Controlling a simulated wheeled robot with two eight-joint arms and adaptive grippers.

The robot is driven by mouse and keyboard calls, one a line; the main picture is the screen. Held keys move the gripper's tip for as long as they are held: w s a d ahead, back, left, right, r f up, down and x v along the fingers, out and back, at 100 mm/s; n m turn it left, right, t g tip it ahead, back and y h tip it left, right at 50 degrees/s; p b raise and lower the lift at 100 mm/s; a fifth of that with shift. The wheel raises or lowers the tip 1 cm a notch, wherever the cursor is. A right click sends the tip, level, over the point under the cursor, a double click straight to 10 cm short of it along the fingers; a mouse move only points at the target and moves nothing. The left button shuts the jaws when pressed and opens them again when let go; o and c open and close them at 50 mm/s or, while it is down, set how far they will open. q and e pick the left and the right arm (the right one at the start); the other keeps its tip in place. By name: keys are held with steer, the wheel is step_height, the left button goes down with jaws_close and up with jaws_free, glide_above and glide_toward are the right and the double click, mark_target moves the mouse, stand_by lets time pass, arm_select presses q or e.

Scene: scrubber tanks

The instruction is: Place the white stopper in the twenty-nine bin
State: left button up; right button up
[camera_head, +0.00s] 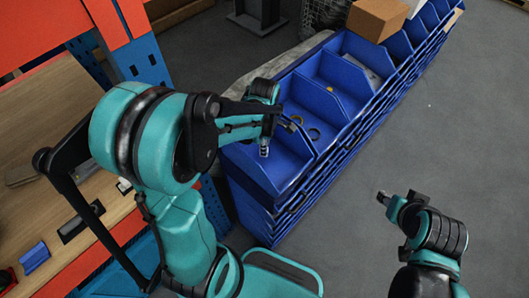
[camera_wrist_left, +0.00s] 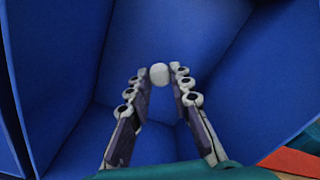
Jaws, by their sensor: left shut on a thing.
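The white stopper (camera_wrist_left: 159,74) is a small rounded white piece between the fingertips of my left gripper in the left wrist view. My left gripper (camera_head: 265,150) is shut on it, pointing down over the nearest blue bin (camera_head: 262,178) in the head view. In the left wrist view blue bin walls (camera_wrist_left: 55,70) surround the fingers on several sides. The stopper cannot be made out in the head view. No bin number is readable, so I cannot tell which bin is twenty-nine. My right gripper (camera_head: 386,198) is over the grey floor, away from the bins.
A long row of blue bins runs to the upper right. A neighbouring bin (camera_head: 310,112) holds small ring-like pieces. A cardboard box (camera_head: 377,18) sits on the farther bins. An orange and blue rack with a wooden shelf (camera_head: 35,130) stands at left. The floor at right is clear.

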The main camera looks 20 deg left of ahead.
arm_select(q)
step_height(320, 180, down, 3)
steer(key=shift+r+b, duration=0.1)
steer(key=shift+b, duration=0.3)
steer(key=shift+f, duration=0.2)
steer(key=shift+f, duration=0.15)
steer(key=o, duration=0.8)
steer(key=shift+r, duration=0.2)
